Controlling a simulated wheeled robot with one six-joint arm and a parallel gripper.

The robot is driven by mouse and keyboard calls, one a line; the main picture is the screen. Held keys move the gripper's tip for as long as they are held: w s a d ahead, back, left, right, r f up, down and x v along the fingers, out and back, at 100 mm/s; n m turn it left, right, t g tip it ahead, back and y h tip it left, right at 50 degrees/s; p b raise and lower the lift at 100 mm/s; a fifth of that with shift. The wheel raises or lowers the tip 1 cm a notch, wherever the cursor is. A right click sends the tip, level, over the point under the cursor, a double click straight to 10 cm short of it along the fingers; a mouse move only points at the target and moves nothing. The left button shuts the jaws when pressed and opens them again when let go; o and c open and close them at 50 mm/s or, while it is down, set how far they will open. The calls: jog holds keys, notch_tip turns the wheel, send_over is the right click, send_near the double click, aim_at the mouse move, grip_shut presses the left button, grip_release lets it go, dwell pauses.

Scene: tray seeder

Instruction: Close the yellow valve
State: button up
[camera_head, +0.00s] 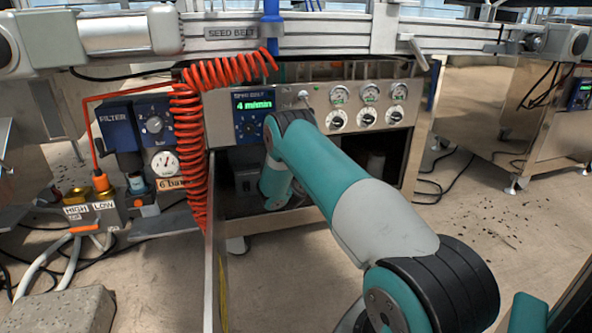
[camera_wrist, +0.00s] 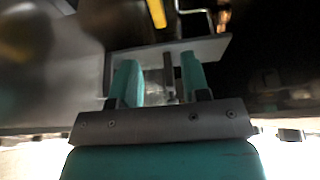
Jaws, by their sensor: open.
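In the wrist view my gripper (camera_wrist: 160,62) is open, its two teal fingers apart with nothing held between them. A blurred yellow bar (camera_wrist: 157,13) shows at the top edge, just beyond the fingertips and near the middle of the gap. It may be the yellow valve's handle, but its full shape and position cannot be told. In the head view my arm reaches down into the dark opening of the metal cabinet (camera_head: 410,165). The gripper itself is hidden there, and no yellow valve handle can be clearly made out.
A coiled red hose (camera_head: 187,130) hangs left of the opening, near a filter unit (camera_head: 119,125) and pressure gauge (camera_head: 165,163). A control panel with gauges and knobs (camera_head: 367,118) lies above. In the wrist view a grey metal edge (camera_wrist: 60,95) runs close around the fingers.

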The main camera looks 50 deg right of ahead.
jog(key=p+v, duration=0.2)
jog(key=v, duration=0.5)
jog(key=shift+s+a, duration=0.2)
jog(key=shift+a, duration=0.05)
